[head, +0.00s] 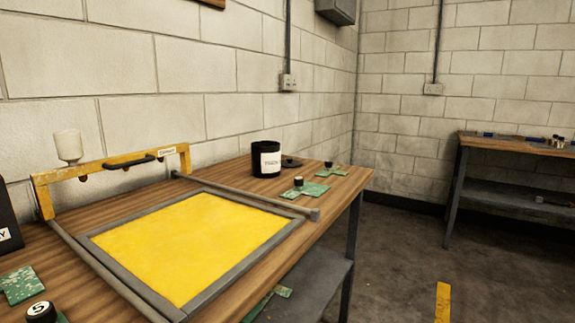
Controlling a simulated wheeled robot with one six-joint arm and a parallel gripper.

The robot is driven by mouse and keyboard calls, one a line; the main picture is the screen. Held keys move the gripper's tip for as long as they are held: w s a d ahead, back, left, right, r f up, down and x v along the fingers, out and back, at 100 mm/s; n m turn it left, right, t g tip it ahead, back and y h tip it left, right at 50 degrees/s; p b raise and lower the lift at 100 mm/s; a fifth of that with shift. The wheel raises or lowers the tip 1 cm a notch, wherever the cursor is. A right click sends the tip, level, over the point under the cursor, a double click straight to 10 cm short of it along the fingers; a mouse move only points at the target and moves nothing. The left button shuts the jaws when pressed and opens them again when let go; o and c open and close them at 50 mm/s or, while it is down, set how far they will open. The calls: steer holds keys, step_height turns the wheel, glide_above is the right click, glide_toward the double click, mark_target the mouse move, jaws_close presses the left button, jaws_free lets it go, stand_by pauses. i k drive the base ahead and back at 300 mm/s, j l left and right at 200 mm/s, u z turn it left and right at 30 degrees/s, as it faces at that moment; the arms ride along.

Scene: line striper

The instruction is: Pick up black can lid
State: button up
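A black can (266,159) with a white label stands upright near the back of the wooden workbench, close to the wall. A flat black lid (291,163) with a small raised knob lies on the bench just right of the can. Its left edge appears close to the can or partly behind it; I cannot tell if they touch. My gripper is not in view.
A grey-framed yellow panel (190,243) and a yellow gantry with a black handle (142,162) fill the bench's left. Green pieces with black knobs (304,188) lie near the lid. A second bench (515,145) stands far right, with open floor (405,240) between.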

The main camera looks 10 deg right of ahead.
mark_target(289, 163)
steer(key=i+l, duration=0.3)
steer(key=i, duration=0.25)
steer(key=i+l, duration=0.35)
steer(key=i, duration=0.25)
steer(key=i+l+u, duration=0.1)
steer(key=i+l, duration=0.2)
steer(key=i, duration=0.25)
steer(key=i+l, duration=0.4)
steer(key=i, duration=0.2)
